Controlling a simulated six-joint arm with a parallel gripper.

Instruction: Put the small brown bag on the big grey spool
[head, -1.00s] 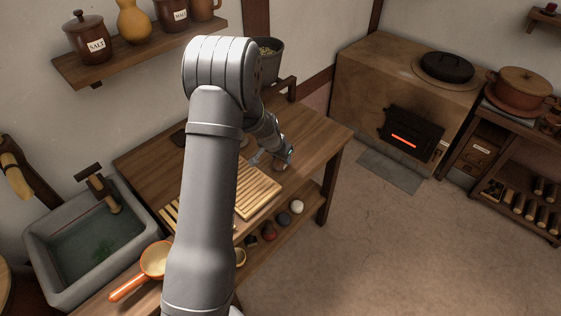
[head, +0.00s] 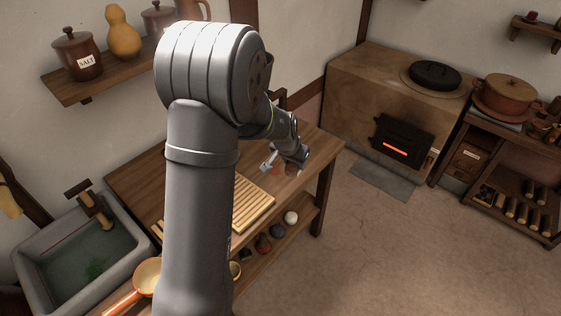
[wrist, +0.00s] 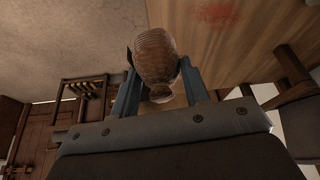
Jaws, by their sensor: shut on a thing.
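My gripper (wrist: 160,82) is shut on a small brown ribbed thing with a narrow neck, which looks like the small brown bag (wrist: 156,52). The bag sits between the two blue fingers in the wrist view. In the head view my gripper (head: 279,163) is over the right part of the wooden table, and a bit of brown (head: 291,168) shows at its fingers. I cannot tell how far the bag is above the tabletop. I do not see a big grey spool in either view; my arm hides part of the table.
A slatted wooden board (head: 252,204) lies on the table (head: 135,183) near my arm. A stone sink (head: 72,262) and an orange-handled pan (head: 122,303) are at the left. Several balls are on the shelf below. A stove (head: 350,90) stands beyond a stretch of open floor.

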